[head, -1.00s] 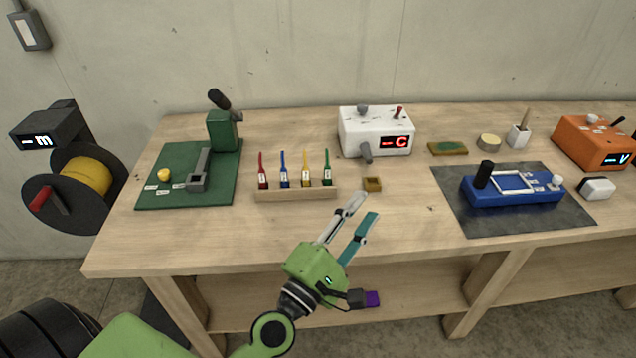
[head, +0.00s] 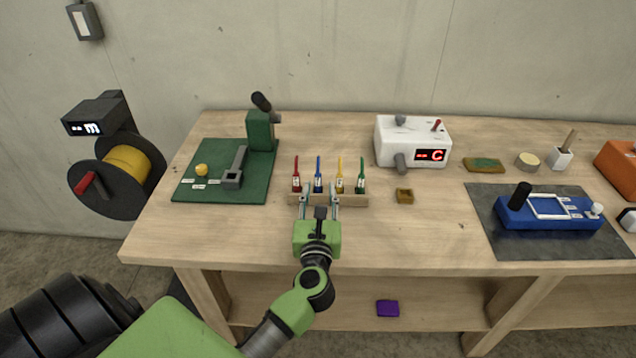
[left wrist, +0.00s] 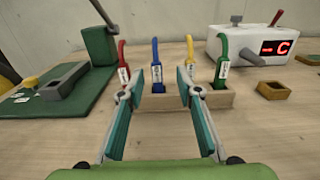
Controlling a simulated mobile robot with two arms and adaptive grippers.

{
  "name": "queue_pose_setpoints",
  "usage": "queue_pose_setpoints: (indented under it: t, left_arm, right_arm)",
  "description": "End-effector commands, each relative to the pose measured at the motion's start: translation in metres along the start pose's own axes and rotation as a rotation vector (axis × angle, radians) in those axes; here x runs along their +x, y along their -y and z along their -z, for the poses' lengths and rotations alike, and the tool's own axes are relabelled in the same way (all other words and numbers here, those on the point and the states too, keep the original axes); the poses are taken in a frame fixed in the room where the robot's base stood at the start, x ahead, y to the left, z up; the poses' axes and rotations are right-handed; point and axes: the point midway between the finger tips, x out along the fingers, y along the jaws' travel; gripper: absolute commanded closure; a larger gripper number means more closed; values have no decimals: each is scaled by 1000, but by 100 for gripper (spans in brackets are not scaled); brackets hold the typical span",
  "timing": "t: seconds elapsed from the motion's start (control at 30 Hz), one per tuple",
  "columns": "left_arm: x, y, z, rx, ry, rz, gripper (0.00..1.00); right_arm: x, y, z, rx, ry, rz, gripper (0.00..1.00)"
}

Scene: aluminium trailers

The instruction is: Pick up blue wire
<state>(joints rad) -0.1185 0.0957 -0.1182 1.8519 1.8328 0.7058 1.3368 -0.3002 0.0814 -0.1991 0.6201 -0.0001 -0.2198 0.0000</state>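The blue wire (head: 318,173) stands upright in a wooden rack (head: 356,200), between the red wire (head: 296,173) and the yellow wire (head: 339,174). The green wire (head: 361,174) is at the right end. My left gripper (head: 319,198) is at the rack's front, fingers pointing at it. In the left wrist view the gripper (left wrist: 155,97) is open, its fingers wide apart, and the blue wire (left wrist: 156,65) shows between them, in front of the fingertips. It is not held. The yellow wire (left wrist: 188,55) is close to the right fingertip. My right gripper is not in view.
A green mat (head: 222,188) with a lever press (head: 259,130) lies left of the rack. A white box with a red display (head: 413,142) and a small wooden tray (head: 404,196) are to the right. A blue device (head: 548,212) sits on a dark mat further right.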

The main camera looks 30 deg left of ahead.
Motion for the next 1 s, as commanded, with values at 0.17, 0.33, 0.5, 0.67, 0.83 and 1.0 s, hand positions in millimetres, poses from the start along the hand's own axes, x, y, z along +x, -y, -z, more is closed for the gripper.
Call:
queue_pose_setpoints:
  t: [0.17, 0.33, 0.5, 0.67, 0.83, 1.0]
  left_arm:
    - [12, 0, -1, 1, 1, 0, 68]
    - [34, -4, -2, 4, 3, 0, 68]
    - [56, -6, 1, 3, 2, 1, 68]
    - [63, -6, 3, 2, 1, 1, 68]
    - [62, -6, 3, 1, 1, 1, 68]
    - [62, -6, 3, 1, 0, 1, 100]
  right_arm:
    - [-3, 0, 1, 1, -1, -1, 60]
    - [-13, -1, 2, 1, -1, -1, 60]
    - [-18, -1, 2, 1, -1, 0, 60]
    - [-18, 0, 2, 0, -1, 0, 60]
    - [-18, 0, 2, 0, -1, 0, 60]
    - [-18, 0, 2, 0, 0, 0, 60]
